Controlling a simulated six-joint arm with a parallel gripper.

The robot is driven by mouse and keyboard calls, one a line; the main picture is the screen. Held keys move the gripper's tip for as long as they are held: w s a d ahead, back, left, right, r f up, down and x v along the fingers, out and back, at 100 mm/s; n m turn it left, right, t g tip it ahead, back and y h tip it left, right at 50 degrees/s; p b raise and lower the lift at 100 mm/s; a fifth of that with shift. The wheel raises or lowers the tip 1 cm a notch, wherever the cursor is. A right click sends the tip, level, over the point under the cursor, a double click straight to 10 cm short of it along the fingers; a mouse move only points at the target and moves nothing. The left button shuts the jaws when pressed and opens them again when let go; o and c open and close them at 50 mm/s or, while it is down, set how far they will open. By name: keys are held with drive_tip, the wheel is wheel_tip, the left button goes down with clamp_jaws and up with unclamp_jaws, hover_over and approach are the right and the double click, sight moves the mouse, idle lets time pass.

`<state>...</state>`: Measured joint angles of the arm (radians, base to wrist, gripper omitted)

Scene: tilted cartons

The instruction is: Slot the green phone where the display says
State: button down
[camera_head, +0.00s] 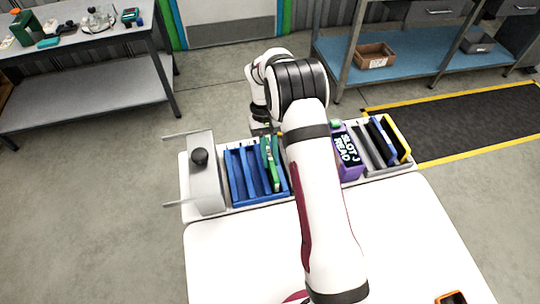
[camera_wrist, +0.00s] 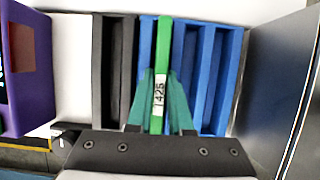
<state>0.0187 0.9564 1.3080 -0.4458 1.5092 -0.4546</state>
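The green phone (camera_head: 270,158) is upright at the right part of the blue slotted carton (camera_head: 236,198) in the head view. In the wrist view the green phone (camera_wrist: 163,50) shows a white label reading "425". The teal fingers of my gripper (camera_wrist: 162,80) are closed on both sides of it. The phone lies over the left part of the blue carton (camera_wrist: 237,60); I cannot tell how deep it sits. The purple display (camera_head: 348,150) reads "SLOT", a character like J or 3, and "READ". My arm hides part of the table between carton and display.
A black slotted part (camera_wrist: 105,60) adjoins the blue carton. A grey carton (camera_head: 388,168) right of the display holds dark, blue and yellow upright pieces. An orange-edged device (camera_head: 452,298) lies at the front right.

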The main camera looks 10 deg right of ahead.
drive_tip(key=c, duration=0.8)
unclamp_jaws()
drive_tip(key=shift+o, duration=0.2)
drive_tip(key=v, duration=1.5)
drive_tip(key=shift+w+r, duration=0.2)
drive_tip(key=shift+r, duration=0.1)
